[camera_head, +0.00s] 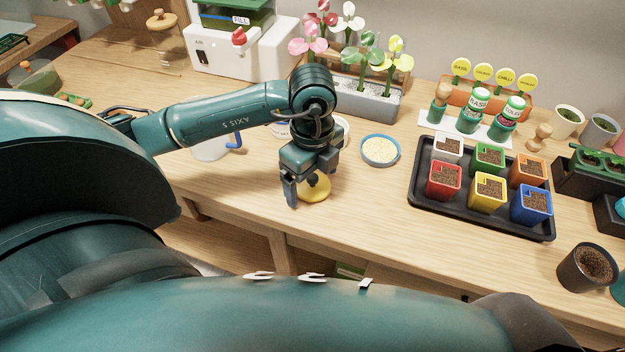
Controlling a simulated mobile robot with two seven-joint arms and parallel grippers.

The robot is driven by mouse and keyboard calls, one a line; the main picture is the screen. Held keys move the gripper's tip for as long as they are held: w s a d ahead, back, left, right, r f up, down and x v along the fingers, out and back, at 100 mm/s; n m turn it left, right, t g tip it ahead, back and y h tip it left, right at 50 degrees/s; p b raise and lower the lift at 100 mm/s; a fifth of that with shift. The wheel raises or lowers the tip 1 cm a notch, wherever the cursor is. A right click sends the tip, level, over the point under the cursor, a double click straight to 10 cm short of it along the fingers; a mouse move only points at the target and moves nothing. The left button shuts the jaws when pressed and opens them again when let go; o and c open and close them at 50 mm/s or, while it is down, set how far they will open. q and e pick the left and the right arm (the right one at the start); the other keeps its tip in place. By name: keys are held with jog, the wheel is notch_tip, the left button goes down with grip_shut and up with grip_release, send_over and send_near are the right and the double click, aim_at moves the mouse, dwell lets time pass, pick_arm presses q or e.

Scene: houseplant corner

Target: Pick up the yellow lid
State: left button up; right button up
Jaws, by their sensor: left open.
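The yellow lid (316,190) lies flat on the wooden table near its front edge, in the middle of the head view. It is round with a raised middle. My left gripper (303,193) is over the lid and points down, with its fingers open. One finger stands at the lid's left side; part of the lid is hidden behind the gripper. I cannot tell whether the fingers touch it. My right gripper is not in view.
Right of the lid is a blue-rimmed dish (380,151). Further right is a black tray (424,202) with several coloured pots. A grey planter (375,102) with flowers stands behind. A white jug with a blue handle (235,139) is partly behind my arm. The table front (365,215) is clear.

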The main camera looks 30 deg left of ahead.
pick_arm(q)
jog(key=shift+c, duration=0.6)
jog(key=c, duration=0.9)
jog(key=shift+c, duration=0.2)
